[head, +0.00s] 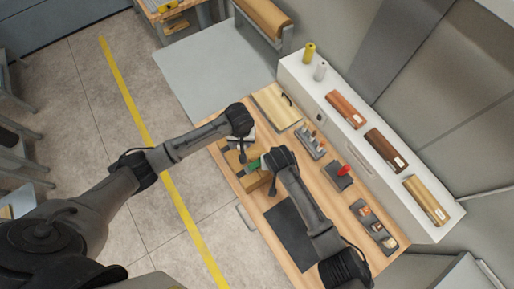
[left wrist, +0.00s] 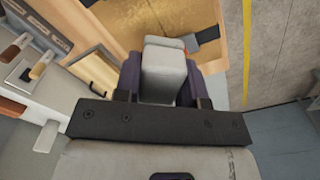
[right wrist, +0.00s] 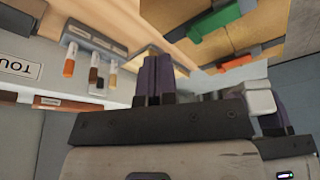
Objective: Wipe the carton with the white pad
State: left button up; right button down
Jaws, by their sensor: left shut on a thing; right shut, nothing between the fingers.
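The brown carton (head: 255,182) stands near the left edge of the wooden bench, partly hidden by my grippers. Its tan surface also shows at the top of the left wrist view (left wrist: 207,20). My left gripper (head: 242,154) is above the carton's far side, shut on the white pad (left wrist: 165,72). I cannot tell whether the pad touches the carton. My right gripper (head: 271,190) is beside the carton, its fingers shut together and empty. A green piece (head: 253,166) shows between the grippers at the carton.
The wooden bench (head: 315,195) also carries a dark mat (head: 290,232), a rack of small bottles (head: 311,142), a red-topped block (head: 341,174) and a grey tray (head: 374,229). Open floor lies left of the bench.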

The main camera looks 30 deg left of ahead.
jog(key=shift+r, duration=0.1)
pick_arm(q)
jog(key=shift+f+b, duration=0.5)
pick_arm(e)
jog(key=v, duration=1.2)
